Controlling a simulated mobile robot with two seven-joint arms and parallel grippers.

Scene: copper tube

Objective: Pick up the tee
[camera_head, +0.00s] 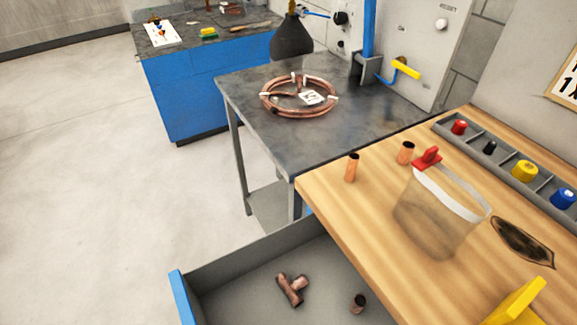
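The copper tee (291,289) lies on the floor of an open grey drawer (232,268) at the bottom of the view. Its short branch points to the upper right. A short copper fitting (358,303) is in the same drawer, to the right of the tee and apart from it. Neither of my grippers shows in the view.
The wooden bench (340,215) overhangs the drawer's right side. On it are two copper pieces (352,167) (406,152), a clear bag (437,212) with a red clip and a grey parts tray (477,147). A yellow object (515,306) is cut off at lower right. A copper coil (299,97) lies on the dark table.

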